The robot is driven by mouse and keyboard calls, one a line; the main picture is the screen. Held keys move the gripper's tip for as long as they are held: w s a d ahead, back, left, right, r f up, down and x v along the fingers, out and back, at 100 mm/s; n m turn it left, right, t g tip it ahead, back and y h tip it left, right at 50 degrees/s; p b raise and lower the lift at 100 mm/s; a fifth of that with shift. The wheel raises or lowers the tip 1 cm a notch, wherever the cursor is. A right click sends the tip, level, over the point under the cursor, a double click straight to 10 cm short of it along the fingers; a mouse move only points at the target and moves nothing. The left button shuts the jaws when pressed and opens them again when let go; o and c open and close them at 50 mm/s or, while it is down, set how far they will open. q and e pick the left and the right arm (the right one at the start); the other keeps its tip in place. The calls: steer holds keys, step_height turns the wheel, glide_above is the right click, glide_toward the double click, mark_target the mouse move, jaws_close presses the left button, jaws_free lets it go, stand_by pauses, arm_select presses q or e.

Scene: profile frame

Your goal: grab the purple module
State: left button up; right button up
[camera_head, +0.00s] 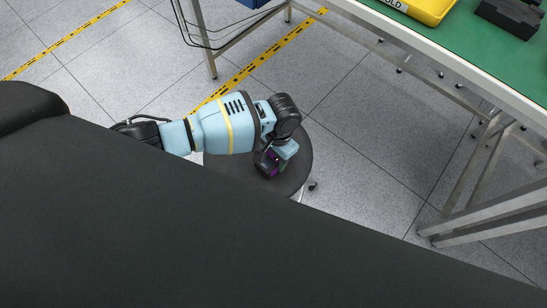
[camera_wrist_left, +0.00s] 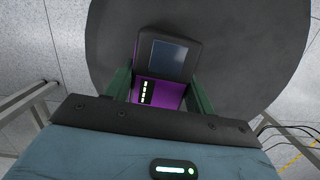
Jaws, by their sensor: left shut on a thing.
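The purple module (camera_wrist_left: 168,94) is a small block with a dark top part, a grey screen and a row of light marks on its purple face. It sits between the two green fingers of my left gripper (camera_wrist_left: 160,92), which is shut on it. In the head view the module (camera_head: 273,172) shows as a dark and purple bit at the end of my left arm, over the round dark stool seat (camera_head: 296,148). My left gripper (camera_head: 279,160) partly hides it there. I cannot tell whether the module touches the seat. My right gripper is not in view.
A green-topped workbench (camera_head: 460,50) with metal legs stands at the upper right, bearing a yellow bin (camera_head: 430,8) and a black item (camera_head: 510,15). Yellow tape (camera_head: 262,62) marks the tiled floor. Open floor lies right of the stool.

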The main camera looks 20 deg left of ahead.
mark_target(273, 156)
arm_select(q)
steer(key=shift+r, duration=0.15)
steer(key=shift+c, duration=0.2)
step_height(273, 156, up, 4)
steer(key=shift+w+f+p, duration=0.1)
steer(key=shift+f+p, duration=0.05)
steer(key=shift+p, duration=0.4)
steer(key=s+d, duration=0.3)
steer(key=d, duration=0.4)
steer(key=s+d+r, duration=0.1)
steer(key=s+d, duration=0.1)
steer(key=d, duration=0.6)
steer(key=shift+s, duration=0.4)
